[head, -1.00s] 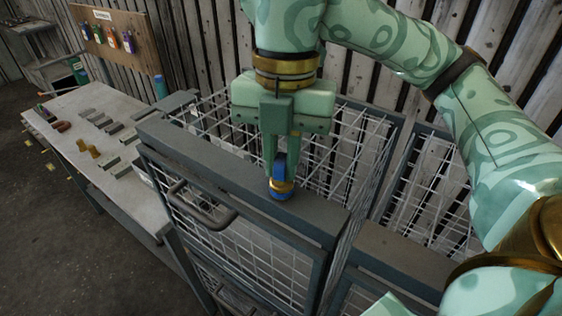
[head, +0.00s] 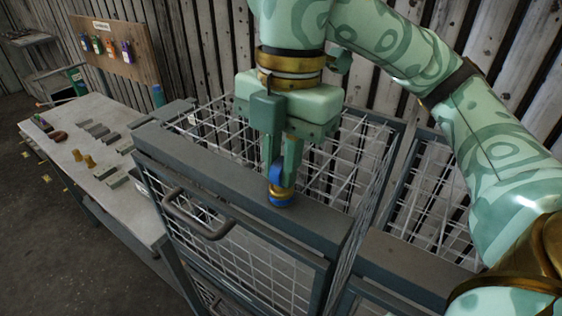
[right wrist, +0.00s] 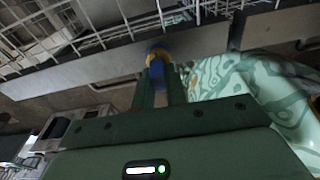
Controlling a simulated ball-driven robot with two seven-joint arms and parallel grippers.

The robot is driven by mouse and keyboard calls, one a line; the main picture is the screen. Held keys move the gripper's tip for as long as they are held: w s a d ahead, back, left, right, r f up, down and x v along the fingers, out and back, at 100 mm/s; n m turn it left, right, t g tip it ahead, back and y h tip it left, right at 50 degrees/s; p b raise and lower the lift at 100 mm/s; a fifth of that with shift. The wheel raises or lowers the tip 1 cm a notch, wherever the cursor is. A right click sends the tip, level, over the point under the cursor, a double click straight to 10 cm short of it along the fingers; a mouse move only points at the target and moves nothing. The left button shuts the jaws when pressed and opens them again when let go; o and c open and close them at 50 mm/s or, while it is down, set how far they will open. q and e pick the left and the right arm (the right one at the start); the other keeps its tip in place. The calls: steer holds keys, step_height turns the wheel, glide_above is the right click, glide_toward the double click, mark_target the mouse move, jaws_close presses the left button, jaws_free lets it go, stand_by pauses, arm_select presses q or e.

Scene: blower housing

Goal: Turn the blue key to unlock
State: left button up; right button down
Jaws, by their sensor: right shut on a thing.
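The blue key (head: 277,174) stands in a lock with a brass collar and blue base (head: 281,197) on the grey top rail of the wire cage. My right gripper (head: 280,170) points down over the lock and is shut on the key's bow. In the right wrist view the key (right wrist: 158,76) sits between the two green fingers, below the brass ring (right wrist: 157,55). The fingers hide part of the key. My left gripper is in neither view.
The wire cage (head: 240,183) has a bar handle (head: 195,215) on its front. A workbench (head: 110,190) with metal blocks and brass pieces stands at left. A pegboard (head: 118,55) behind it holds several coloured tags. Another wire cage section is at right.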

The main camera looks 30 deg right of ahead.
steer(key=c, duration=1.3)
jaws_free()
steer(key=shift+c, duration=0.2)
step_height(320, 180, up, 16)
steer(key=d+p, duration=0.1)
steer(key=p, duration=0.2)
steer(key=shift+w+d, duration=0.35)
steer(key=shift+d, duration=0.05)
